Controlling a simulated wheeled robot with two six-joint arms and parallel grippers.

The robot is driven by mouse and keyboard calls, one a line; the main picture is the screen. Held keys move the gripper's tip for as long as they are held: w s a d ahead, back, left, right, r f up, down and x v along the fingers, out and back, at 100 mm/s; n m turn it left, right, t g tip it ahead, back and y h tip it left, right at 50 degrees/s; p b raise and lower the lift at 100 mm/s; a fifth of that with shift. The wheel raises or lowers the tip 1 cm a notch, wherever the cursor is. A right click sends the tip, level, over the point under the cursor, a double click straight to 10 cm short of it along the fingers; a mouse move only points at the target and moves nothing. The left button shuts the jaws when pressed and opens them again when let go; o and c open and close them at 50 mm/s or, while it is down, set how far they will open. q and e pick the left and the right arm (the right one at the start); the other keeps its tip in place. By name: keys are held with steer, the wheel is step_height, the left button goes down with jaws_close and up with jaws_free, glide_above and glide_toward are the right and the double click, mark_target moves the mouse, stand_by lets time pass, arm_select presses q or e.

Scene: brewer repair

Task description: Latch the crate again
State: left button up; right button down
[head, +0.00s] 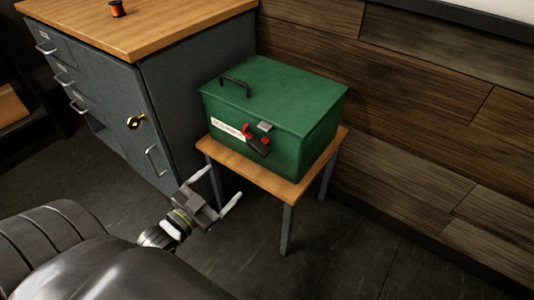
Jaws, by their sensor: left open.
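A green crate (301,118) stands on a small wooden-topped table, with its lid down and a black handle (235,84) on top. On its front are a white label (228,129) and a latch (257,145) with a dark lever and red parts, below a grey catch plate (265,126) near the lid edge. The picture is too small to tell whether the latch is hooked. My left gripper (214,190) is open and empty, in front of and below the crate, apart from it. My right gripper is not in view.
The small table (290,189) has thin grey legs. A grey cabinet (185,105) with drawers, a brass knob (135,121) and a wooden top stands to the left; an orange-and-black spool (118,9) sits on it. A wood-plank wall rises behind. The floor at the front right is clear.

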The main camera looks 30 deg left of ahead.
mark_target(255, 151)
arm_select(q)
steer(key=w, duration=0.5)
steer(key=w+b, duration=0.1)
steer(key=w, duration=0.3)
steer(key=w+d+b, duration=0.1)
steer(key=w, duration=0.4)
steer(key=shift+w+f, duration=0.1)
steer(key=shift+w, duration=0.25)
steer(key=shift+w+d+b, duration=0.1)
steer(key=shift+w+b, duration=0.25)
steer(key=shift+w, duration=0.55)
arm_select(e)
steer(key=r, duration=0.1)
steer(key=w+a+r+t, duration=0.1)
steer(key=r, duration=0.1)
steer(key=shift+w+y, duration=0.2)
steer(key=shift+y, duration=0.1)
arm_select(q)
steer(key=c, duration=1.4)
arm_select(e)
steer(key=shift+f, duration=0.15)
